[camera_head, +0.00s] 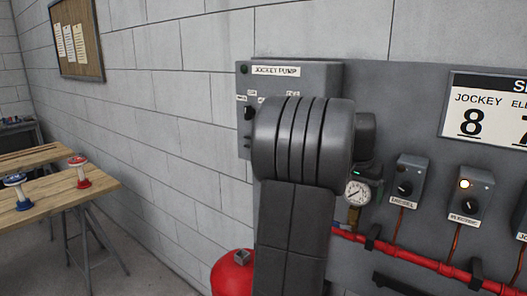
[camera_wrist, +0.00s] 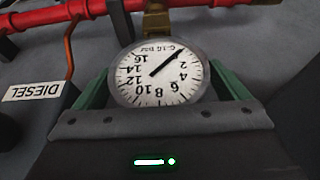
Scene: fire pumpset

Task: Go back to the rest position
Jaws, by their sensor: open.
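My gripper (camera_wrist: 162,78) is open in the wrist view, with one green finger on each side of the picture. A round white pressure gauge (camera_wrist: 158,72) with a black needle shows between the fingers, upside down. I cannot tell how far the gauge is from the fingers, and no contact is clear. In the head view the gauge (camera_head: 357,192) sits just right of my arm, above the red pipe (camera_head: 410,258). My dark arm stands raised in the middle of the head view and hides most of my gripper.
The jockey pump box (camera_head: 290,75) is on the wall behind my arm, partly hidden. The diesel box (camera_head: 408,182) and electric box (camera_head: 469,193) are to the right. A red rounded vessel (camera_head: 233,272) stands low beside my arm. A wooden table (camera_head: 110,188) with two valves is at left.

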